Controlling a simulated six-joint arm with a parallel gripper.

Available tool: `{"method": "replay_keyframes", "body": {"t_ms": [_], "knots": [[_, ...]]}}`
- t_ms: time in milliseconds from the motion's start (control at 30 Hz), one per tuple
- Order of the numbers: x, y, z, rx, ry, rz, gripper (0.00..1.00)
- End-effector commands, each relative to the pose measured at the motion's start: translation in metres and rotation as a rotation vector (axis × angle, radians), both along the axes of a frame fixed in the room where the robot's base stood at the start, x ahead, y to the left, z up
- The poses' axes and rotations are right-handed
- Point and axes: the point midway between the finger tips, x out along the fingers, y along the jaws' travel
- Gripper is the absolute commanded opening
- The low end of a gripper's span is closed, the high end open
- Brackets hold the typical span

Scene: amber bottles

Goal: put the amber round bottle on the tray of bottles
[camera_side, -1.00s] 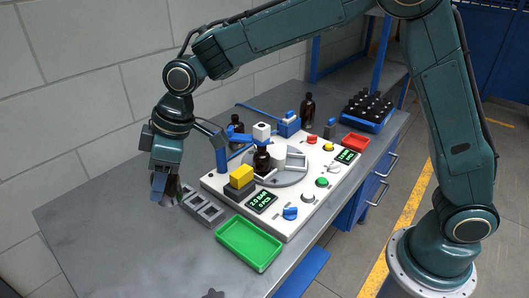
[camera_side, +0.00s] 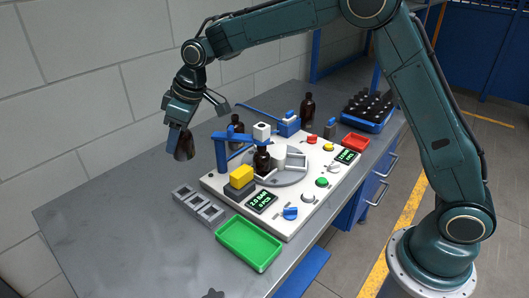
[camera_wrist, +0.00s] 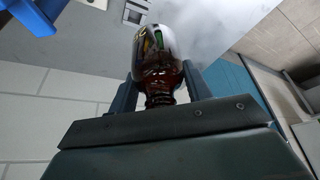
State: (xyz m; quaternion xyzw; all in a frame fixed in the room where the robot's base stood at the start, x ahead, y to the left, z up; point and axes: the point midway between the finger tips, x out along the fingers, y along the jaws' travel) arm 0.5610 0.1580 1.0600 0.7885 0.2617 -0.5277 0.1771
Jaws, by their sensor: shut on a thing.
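My gripper (camera_side: 176,140) is shut on an amber round bottle (camera_side: 184,147) and holds it in the air, slightly tilted, above the left part of the bench. In the wrist view the bottle (camera_wrist: 160,75) sits between the two fingers, with its narrow dark neck towards the gripper body and its shiny rounded part away from it.
A white machine panel (camera_side: 300,212) with a turntable, blue arm and knobs fills the middle of the bench. A dark bottle (camera_side: 307,108) stands behind it, and another (camera_side: 236,130) at its back left. A green tray (camera_side: 248,245), grey rack (camera_side: 198,206) and red tray (camera_side: 355,142) lie around it.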

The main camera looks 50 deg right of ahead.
Motion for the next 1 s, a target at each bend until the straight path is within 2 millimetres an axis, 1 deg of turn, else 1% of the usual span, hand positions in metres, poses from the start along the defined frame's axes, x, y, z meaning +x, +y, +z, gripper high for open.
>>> {"method": "replay_keyframes", "body": {"t_ms": [33, 167, 200, 367, 500, 567, 600, 767, 800, 867, 900, 967, 1000], "knots": [[0.012, -0.02, -0.001, 0.0, 0.0, -0.041, 0.25], [0.035, -0.064, -0.001, -0.001, 0.0, -0.134, 0.25], [0.042, -0.078, -0.001, -0.002, 0.0, -0.162, 0.25], [0.062, -0.136, -0.003, -0.003, 0.002, -0.272, 0.25], [0.075, -0.189, -0.004, -0.004, 0.001, -0.369, 0.25], [0.079, -0.211, -0.005, -0.004, 0.001, -0.409, 0.25], [0.082, -0.226, -0.005, -0.004, 0.0, -0.436, 0.25], [0.086, -0.288, -0.008, -0.005, 0.002, -0.542, 0.25], [0.086, -0.303, -0.009, -0.006, 0.001, -0.569, 0.25], [0.085, -0.326, -0.009, -0.005, 0.001, -0.609, 0.25], [0.084, -0.342, -0.01, -0.005, 0.003, -0.636, 0.25], [0.081, -0.365, -0.011, -0.005, 0.001, -0.675, 0.25], [0.079, -0.38, -0.012, -0.004, 0.001, -0.701, 0.25]]}}
